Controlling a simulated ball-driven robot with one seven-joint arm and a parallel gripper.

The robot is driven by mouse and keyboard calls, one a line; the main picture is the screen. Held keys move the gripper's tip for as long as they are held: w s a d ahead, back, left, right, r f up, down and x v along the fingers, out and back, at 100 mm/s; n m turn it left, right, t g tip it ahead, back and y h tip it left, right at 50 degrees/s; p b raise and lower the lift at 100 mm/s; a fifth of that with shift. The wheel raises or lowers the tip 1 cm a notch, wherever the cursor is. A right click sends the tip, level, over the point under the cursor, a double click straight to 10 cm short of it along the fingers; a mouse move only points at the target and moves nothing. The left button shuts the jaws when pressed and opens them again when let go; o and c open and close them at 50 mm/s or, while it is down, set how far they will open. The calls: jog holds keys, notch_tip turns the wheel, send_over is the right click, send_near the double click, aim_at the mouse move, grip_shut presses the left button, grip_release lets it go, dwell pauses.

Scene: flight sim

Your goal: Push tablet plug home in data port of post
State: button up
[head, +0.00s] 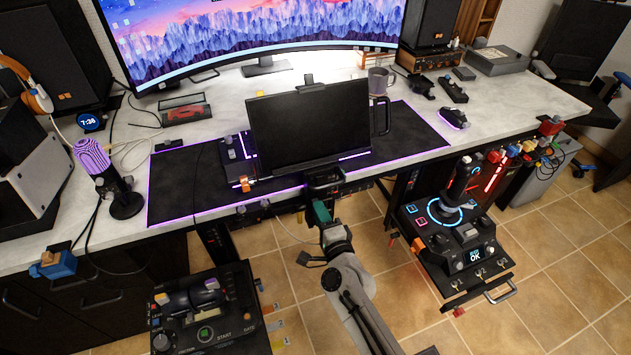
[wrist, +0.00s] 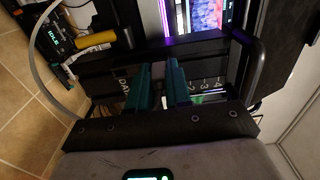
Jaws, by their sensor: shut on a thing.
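The tablet (head: 308,128) is a dark flat panel with a side handle, upright and slightly tilted above the desk's front edge. My teal-jawed gripper (head: 321,212) is just below it. In the wrist view my gripper (wrist: 158,72) has its jaws shut on a small grey piece in front of a black frame, which looks like part of the tablet (wrist: 262,60). The piece is mostly hidden by the jaws. I cannot make out the plug, the data port or the post, nor tell whether plug and port touch.
A black mat (head: 190,185) with purple edges lies on the desk. A microphone (head: 108,180) stands left and a mug (head: 380,80) behind. A throttle box (head: 208,318) is at lower left, a joystick console (head: 455,225) at right. A grey cable (wrist: 35,75) loops at left in the wrist view.

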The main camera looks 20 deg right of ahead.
grip_shut()
jog(key=shift+s+p, duration=0.6)
jog(key=shift+s, duration=2.35)
jog(key=f+b, duration=0.2)
jog(key=f, duration=0.1)
jog(key=s+f+b, duration=0.1)
jog(key=f+b, duration=0.1)
jog(key=shift+w+b, duration=0.45)
jog(key=shift+w, duration=2.4)
jog(key=shift+w, duration=0.6)
